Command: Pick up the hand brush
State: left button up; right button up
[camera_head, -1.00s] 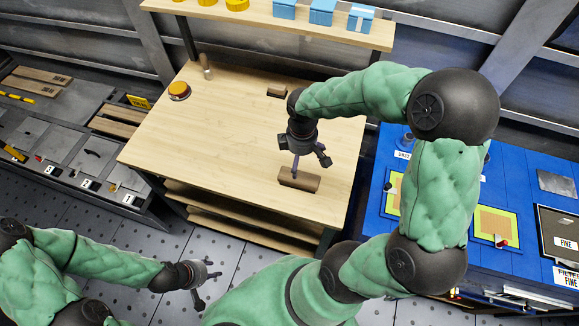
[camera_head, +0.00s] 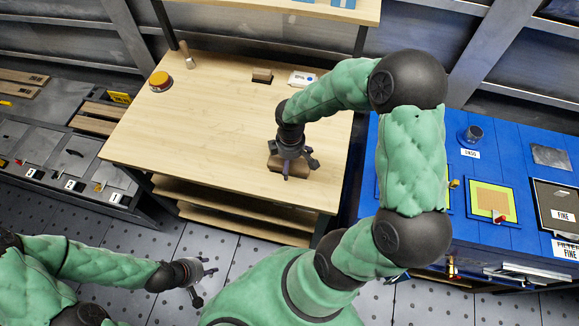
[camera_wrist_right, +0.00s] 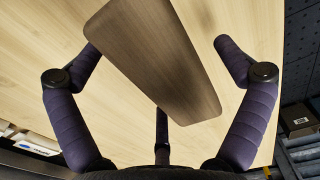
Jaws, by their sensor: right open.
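The hand brush shows as a brown wooden block (camera_head: 274,164) lying on the light wooden table near its front edge. My right gripper (camera_head: 293,166) is right over it and partly hides it. In the right wrist view the block (camera_wrist_right: 160,65) lies slantwise between the spread fingers of the right gripper (camera_wrist_right: 157,52), with gaps visible on both sides. No bristles show. My left gripper (camera_head: 205,284) is open and empty above the floor at the lower left, away from the table.
An orange round button (camera_head: 160,80), a small upright wooden peg (camera_head: 187,56), a small brown block (camera_head: 262,76) and a white item (camera_head: 302,79) sit at the table's back. A blue bench (camera_head: 480,185) stands right, a grey workbench (camera_head: 45,145) left. The table's middle is clear.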

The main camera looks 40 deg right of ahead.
jog(key=c, duration=1.4)
jog(key=shift+o, duration=0.2)
jog(key=shift+r, duration=0.1)
jog(key=shift+r, duration=0.25)
notch_tip(320, 180, up, 3)
jog(key=shift+s+a+r+p, duration=0.1)
jog(key=shift+s+r+p, duration=0.05)
jog(key=shift+p, duration=0.9)
jog(key=s+a+r+p, duration=0.4)
jog(key=s+r, duration=0.4)
jog(key=s, duration=0.3)
jog(key=shift+a+r, duration=0.3)
jog(key=shift+a, duration=0.35)
jog(key=shift+s+a+r, duration=0.2)
jog(key=shift+s+a, duration=0.1)
jog(key=shift+s, duration=0.4)
